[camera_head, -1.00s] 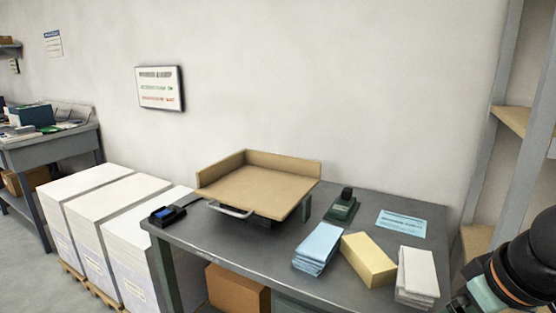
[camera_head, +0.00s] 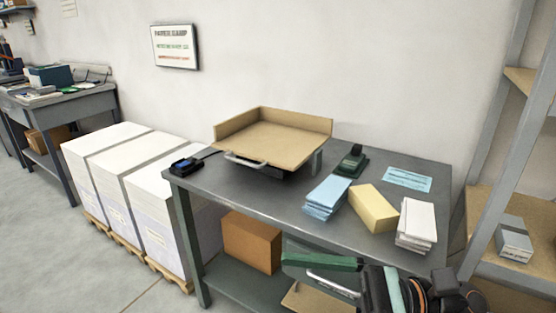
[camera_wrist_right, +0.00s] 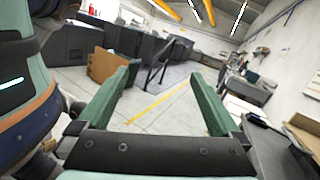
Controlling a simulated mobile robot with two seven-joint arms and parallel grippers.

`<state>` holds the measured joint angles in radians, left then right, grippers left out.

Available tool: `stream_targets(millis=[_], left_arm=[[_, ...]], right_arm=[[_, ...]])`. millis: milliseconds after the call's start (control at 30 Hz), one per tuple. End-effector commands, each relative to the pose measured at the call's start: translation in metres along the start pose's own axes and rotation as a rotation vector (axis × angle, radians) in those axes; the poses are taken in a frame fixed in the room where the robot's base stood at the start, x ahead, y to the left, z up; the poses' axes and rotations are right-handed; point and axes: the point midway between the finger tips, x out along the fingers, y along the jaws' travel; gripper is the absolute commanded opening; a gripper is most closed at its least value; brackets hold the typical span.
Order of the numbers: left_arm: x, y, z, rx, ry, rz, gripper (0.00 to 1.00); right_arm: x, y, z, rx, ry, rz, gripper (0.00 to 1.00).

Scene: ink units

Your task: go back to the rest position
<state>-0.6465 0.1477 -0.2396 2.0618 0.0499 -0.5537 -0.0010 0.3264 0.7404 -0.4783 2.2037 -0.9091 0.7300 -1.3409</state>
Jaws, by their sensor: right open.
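My right gripper (camera_head: 305,272) is low in front of the grey workbench in the head view, its green fingers pointing left. In the right wrist view my right gripper (camera_wrist_right: 163,88) is open, with its two green fingers wide apart and nothing between them. Behind the gap is open floor with a yellow line. My left gripper is in neither view.
The grey workbench (camera_head: 260,190) bears a tan tray (camera_head: 275,138), blue packets (camera_head: 327,196), a yellow block (camera_head: 374,208) and white packets (camera_head: 416,222). White paper stacks (camera_head: 150,195) stand at its left. A shelf rack (camera_head: 492,130) stands at the right.

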Motion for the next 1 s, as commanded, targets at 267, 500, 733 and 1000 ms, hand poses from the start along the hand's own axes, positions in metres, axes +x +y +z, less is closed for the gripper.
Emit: stream_targets(millis=[267,500,733,1000], left_arm=[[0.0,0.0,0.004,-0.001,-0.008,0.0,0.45],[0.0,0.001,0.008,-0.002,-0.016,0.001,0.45],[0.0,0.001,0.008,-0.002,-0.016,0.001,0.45],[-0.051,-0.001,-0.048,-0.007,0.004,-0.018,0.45]], right_arm=[[-0.061,-0.079,-0.076,1.301,-0.641,-0.588,1.0],[-0.138,-0.034,-0.232,2.199,-1.261,-1.037,1.0],[-0.168,0.085,-0.335,-2.047,1.435,1.084,1.0],[-0.17,0.103,-0.286,-1.867,1.426,1.038,1.0]])
